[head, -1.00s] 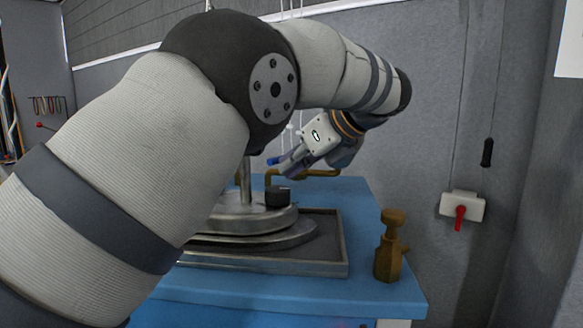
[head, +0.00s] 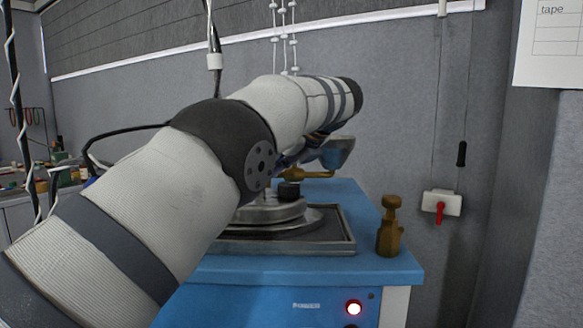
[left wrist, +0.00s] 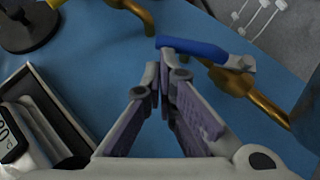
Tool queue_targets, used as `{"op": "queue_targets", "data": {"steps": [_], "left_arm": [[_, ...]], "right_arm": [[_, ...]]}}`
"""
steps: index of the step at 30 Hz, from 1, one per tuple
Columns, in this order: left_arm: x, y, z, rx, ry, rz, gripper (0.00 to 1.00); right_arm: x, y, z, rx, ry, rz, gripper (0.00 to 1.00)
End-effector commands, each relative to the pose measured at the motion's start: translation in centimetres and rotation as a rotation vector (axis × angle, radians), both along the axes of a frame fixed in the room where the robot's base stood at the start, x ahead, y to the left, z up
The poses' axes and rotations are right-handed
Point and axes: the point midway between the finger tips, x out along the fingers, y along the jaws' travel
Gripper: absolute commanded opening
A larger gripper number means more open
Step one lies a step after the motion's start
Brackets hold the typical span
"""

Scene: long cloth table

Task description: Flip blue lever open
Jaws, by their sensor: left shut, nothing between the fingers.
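The blue lever (left wrist: 192,46) shows in the left wrist view, lying across the picture just beyond my fingertips. It sits by a brass pipe (left wrist: 240,87) over the blue table top. My left gripper (left wrist: 168,68) has its fingertips together, right at the left part of the lever; I cannot tell whether they touch it. Nothing is held between the fingers. In the head view my left arm hides most of the gripper and I cannot make out the lever; part of the brass pipe (head: 306,174) shows below the arm. My right gripper is not in view.
A round metal machine base (head: 270,212) stands in a dark tray (head: 335,246) on the blue bench (head: 385,277). A brass fitting (head: 389,228) stands at the bench's right corner. A wall switch (head: 441,204) is at right.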

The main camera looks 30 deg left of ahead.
Motion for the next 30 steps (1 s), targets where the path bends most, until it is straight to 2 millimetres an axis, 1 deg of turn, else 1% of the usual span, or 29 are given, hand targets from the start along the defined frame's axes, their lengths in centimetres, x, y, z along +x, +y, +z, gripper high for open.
{"op": "queue_targets", "data": {"steps": [6, 12, 22, 30], "left_arm": [[0.2, 1.5, -0.2, 0.000, 0.003, 0.002, 0.00], [0.4, 2.4, -0.3, 0.000, 0.004, 0.001, 0.00], [0.3, 2.4, 0.0, -0.001, 0.001, 0.001, 0.00], [0.1, 2.3, 0.2, -0.001, -0.002, 0.000, 0.00]], "right_arm": [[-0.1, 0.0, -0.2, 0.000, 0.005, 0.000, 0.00], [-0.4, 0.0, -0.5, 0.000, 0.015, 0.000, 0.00], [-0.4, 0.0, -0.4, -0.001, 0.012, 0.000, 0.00], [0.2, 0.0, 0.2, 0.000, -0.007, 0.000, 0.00]]}}
